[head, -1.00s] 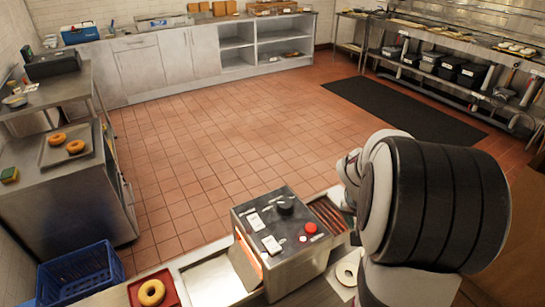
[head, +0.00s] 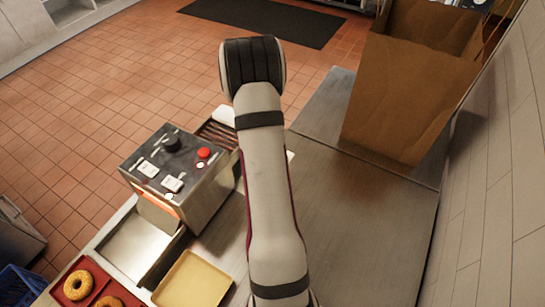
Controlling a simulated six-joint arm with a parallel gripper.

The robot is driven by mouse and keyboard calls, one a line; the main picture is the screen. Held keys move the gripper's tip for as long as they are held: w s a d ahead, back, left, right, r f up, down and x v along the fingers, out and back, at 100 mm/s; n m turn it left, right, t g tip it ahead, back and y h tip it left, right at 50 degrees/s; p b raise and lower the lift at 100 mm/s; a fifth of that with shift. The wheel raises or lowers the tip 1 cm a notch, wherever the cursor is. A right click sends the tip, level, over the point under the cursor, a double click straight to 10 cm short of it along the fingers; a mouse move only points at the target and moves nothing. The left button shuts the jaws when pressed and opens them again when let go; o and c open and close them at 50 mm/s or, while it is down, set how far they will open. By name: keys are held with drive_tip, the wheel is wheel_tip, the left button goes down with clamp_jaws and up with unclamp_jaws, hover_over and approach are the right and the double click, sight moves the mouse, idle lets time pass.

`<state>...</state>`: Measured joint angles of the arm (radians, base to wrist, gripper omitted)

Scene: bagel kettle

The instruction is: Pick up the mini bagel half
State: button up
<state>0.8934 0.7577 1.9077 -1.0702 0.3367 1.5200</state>
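No mini bagel half can be made out. A ring-shaped bagel (head: 77,285) lies on a red tray (head: 98,267) at the bottom left, with a second bagel (head: 108,301) partly cut off by the frame edge. I cannot tell whether these are whole or halves. My arm runs up the middle of the head view over the steel counter (head: 340,235). My gripper is not visible. A small pale edge (head: 290,155) shows just right of my arm; most of it is hidden behind the arm.
A toaster (head: 178,165) with a red button and glowing front stands left of my arm. A tan tray (head: 193,280) lies in front of it. A large brown paper bag (head: 405,95) stands at the back right.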

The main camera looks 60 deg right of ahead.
drive_tip(key=shift+d+f, duration=0.25)
drive_tip(key=shift+f, duration=0.3)
drive_tip(key=c, duration=1.1)
drive_tip(key=shift+r, duration=0.15)
drive_tip(key=shift+r, duration=0.3)
drive_tip(key=r, duration=0.2)
drive_tip(key=s+r, duration=0.1)
drive_tip(key=r, duration=0.1)
drive_tip(key=s+r, duration=0.2)
drive_tip(key=s, duration=0.1)
drive_tip(key=s+r, duration=0.2)
drive_tip(key=s, duration=0.2)
drive_tip(key=s+r, duration=0.2)
drive_tip(key=s, duration=0.1)
drive_tip(key=shift+s+r, duration=0.1)
drive_tip(key=shift+s, duration=0.25)
